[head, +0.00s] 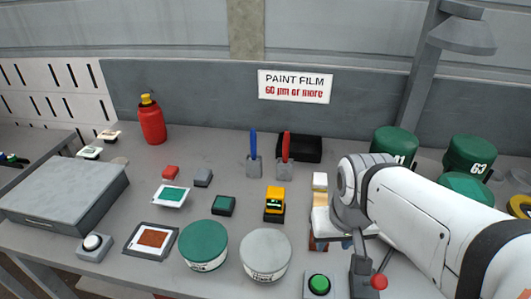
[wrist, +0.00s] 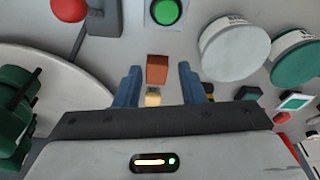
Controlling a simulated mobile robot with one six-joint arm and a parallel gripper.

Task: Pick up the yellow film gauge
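The yellow film gauge (head: 275,203) stands on the table in the head view, a yellow body with a dark lower part and a small display. It is behind the grey-lidded can and left of my gripper. In the wrist view a small dark and yellow piece (wrist: 209,91), likely the gauge, shows partly hidden behind the right finger. My gripper (wrist: 161,82) has its two blue fingers apart with nothing held between them. In the head view my arm mostly hides the fingers.
A brown block (wrist: 157,69) and a tan block (wrist: 153,97) show between the fingers, below them. Near the gauge are a grey-lidded can (head: 266,252), a green-lidded can (head: 204,243), a dark green block (head: 223,206) and a green button box (head: 319,285). Blue (head: 254,155) and red (head: 286,150) handled tools stand behind.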

